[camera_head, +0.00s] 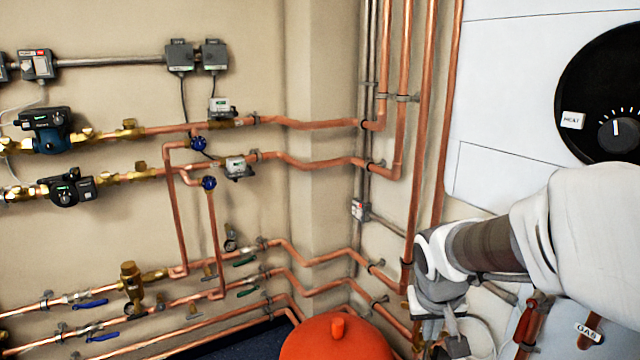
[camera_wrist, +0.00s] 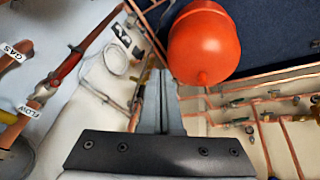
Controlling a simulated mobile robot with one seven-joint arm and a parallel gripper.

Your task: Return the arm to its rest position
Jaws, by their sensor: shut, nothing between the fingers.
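My arm reaches in from the right edge of the head view, in front of the white boiler (camera_head: 500,100). It bends down at the wrist, and my gripper (camera_head: 445,345) hangs at the bottom of that view, partly cut off by the frame edge. In the wrist view my gripper (camera_wrist: 161,80) shows its two fingers together with nothing between them. The red expansion vessel (camera_wrist: 203,42) is just beyond the fingertips to the right in the wrist view. In the head view this vessel (camera_head: 338,342) stands left of my gripper; I cannot tell the exact gap.
Vertical copper pipes (camera_head: 425,130) run close behind my wrist. A pipe labelled GAS (camera_head: 590,330) is at the lower right, under my forearm. Valves with blue levers (camera_head: 90,304) and pumps (camera_head: 48,130) line the left wall. Open air lies before the wall corner.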

